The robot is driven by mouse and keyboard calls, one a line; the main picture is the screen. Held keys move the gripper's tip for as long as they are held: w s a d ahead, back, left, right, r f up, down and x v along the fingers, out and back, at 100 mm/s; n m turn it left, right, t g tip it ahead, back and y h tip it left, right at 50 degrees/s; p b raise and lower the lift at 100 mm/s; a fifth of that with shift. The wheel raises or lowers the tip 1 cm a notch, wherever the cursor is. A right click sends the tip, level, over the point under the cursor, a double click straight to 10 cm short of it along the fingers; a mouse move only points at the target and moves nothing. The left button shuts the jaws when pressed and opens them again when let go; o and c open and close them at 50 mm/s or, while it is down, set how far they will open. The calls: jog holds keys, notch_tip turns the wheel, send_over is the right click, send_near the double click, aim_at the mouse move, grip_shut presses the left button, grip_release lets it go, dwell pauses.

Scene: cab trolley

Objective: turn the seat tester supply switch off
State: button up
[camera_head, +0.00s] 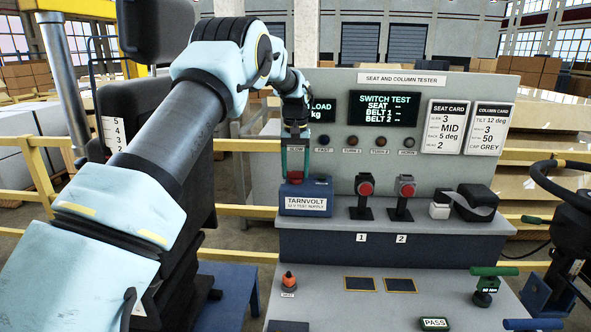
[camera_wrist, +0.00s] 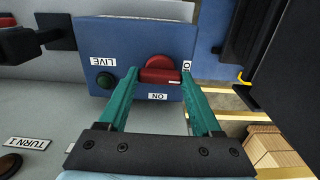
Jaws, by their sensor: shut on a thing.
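The seat tester supply is a blue box (camera_head: 317,187) labelled TARNVOLT, on the ledge of the grey tester; it also shows in the wrist view (camera_wrist: 130,33). Its red switch (camera_wrist: 160,68) sits on the box face between an ON label (camera_wrist: 157,96) and a partly hidden label (camera_wrist: 187,66) starting with O. A dark green lamp (camera_wrist: 104,81) is beside the LIVE label. My gripper (camera_wrist: 160,75), with teal fingers, is shut on the red switch, one finger at each side. In the head view my gripper (camera_head: 295,172) reaches down onto the box. The switch's exact setting is unclear.
The tester panel (camera_head: 340,158) stands behind the box, with a lit SWITCH TEST screen (camera_head: 385,110). Two red-topped stalks (camera_head: 365,187) and (camera_head: 405,187) stand to the right on the ledge. A black seat (camera_head: 190,160) is left, partly behind my arm.

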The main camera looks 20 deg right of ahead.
dwell(0.3)
jog(key=o, duration=1.4)
notch_tip(320, 180, up, 11)
jog(key=b, duration=0.3)
jog(key=shift+f, duration=0.1)
